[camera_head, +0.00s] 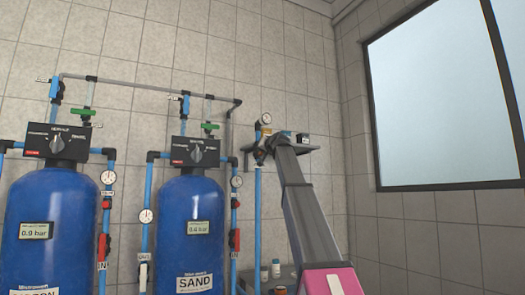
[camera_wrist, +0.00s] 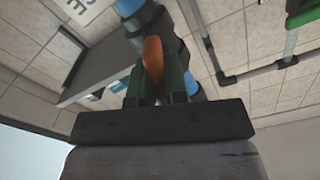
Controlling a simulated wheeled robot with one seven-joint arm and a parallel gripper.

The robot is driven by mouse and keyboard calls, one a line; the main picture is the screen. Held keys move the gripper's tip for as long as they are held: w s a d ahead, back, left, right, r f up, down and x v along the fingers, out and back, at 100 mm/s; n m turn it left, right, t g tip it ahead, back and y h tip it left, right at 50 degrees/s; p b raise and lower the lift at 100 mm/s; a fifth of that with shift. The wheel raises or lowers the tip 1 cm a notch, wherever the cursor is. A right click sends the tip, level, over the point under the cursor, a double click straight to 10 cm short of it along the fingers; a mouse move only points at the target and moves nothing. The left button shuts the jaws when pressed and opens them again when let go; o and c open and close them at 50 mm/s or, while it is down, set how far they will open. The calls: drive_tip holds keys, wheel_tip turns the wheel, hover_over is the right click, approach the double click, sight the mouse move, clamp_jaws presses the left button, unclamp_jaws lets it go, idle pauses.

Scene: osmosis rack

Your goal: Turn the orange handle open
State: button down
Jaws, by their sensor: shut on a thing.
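The orange handle (camera_wrist: 153,60) shows in the wrist view, on a dark valve body (camera_wrist: 152,28) fitted to a blue pipe. My gripper (camera_wrist: 161,85) has its two dark green fingers on either side of the handle, shut on it. The handle itself is mostly hidden there by my arm. I cannot tell how far the handle is turned.
Two blue tanks (camera_head: 190,220) with pipes, gauges and red valve handles stand to the left. A window (camera_head: 445,100) is at right.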

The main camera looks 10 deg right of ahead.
drive_tip(key=shift+f+n, duration=0.1)
drive_tip(key=shift+n, duration=1.9)
drive_tip(key=c, duration=1.1)
unclamp_jaws()
drive_tip(key=shift+c, duration=0.2)
drive_tip(key=v, duration=1)
drive_tip(key=shift+s+d, duration=0.15)
drive_tip(key=shift+s, duration=0.25)
